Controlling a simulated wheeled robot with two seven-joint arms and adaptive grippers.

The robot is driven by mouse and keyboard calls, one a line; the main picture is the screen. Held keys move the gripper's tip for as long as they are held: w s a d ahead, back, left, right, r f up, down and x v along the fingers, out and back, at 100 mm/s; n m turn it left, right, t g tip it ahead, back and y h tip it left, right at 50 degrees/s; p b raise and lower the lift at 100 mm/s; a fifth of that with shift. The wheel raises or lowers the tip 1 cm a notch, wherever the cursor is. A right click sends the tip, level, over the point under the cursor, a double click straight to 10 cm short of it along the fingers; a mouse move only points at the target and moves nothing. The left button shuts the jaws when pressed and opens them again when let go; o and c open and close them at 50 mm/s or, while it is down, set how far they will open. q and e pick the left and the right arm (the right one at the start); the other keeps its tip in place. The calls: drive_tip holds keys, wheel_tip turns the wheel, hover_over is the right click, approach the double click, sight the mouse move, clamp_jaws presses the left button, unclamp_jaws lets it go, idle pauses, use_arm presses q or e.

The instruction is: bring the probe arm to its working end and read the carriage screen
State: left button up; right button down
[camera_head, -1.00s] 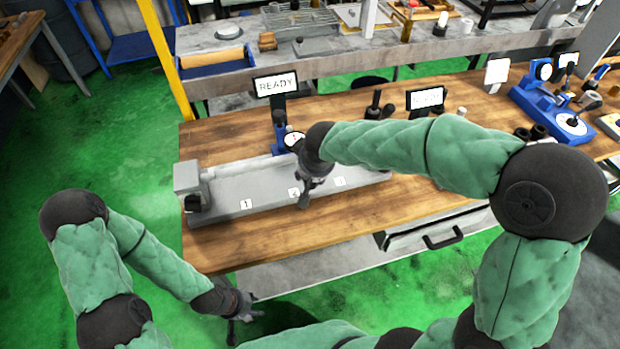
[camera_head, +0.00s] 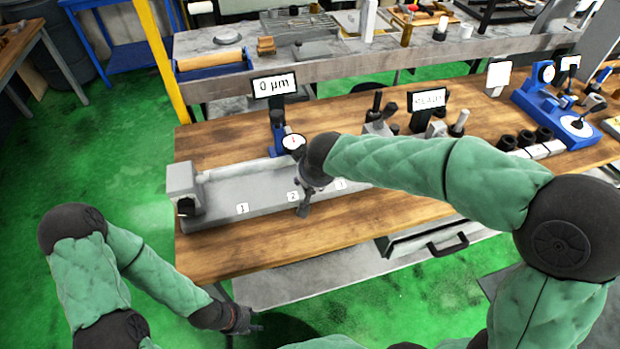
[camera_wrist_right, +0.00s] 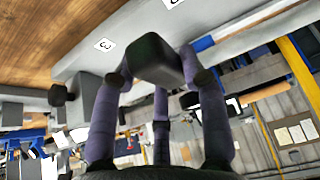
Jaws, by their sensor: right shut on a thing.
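The carriage screen (camera_head: 273,86) stands behind the grey machine bed (camera_head: 250,183) and reads "0 µm". Below it a blue stand (camera_head: 277,135) carries a round dial (camera_head: 293,142). The bed's front has plates marked 1, 2 and 3. My right gripper (camera_head: 304,200) is at the bed's front near plate 2. In the right wrist view its fingers are closed around a dark block (camera_wrist_right: 155,60), with plate 3 (camera_wrist_right: 104,45) beside it. I cannot tell how the block joins the probe arm. My left gripper (camera_head: 243,321) hangs low, off the table's front; its fingers are unclear.
A second screen (camera_head: 428,99), dark posts (camera_head: 376,103) and several black cylinders (camera_head: 525,138) stand right of the bed. A blue gauge stand (camera_head: 560,115) is at the far right. A drawer (camera_head: 435,240) sits under the table. The wooden front strip is clear.

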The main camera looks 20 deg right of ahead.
drive_tip(key=c, duration=0.9)
unclamp_jaws()
drive_tip(key=shift+f, duration=0.2)
drive_tip(key=shift+c, duration=0.2)
drive_tip(key=shift+o, duration=1.3)
drive_tip(key=shift+r, duration=0.1)
drive_tip(key=v, duration=1.2)
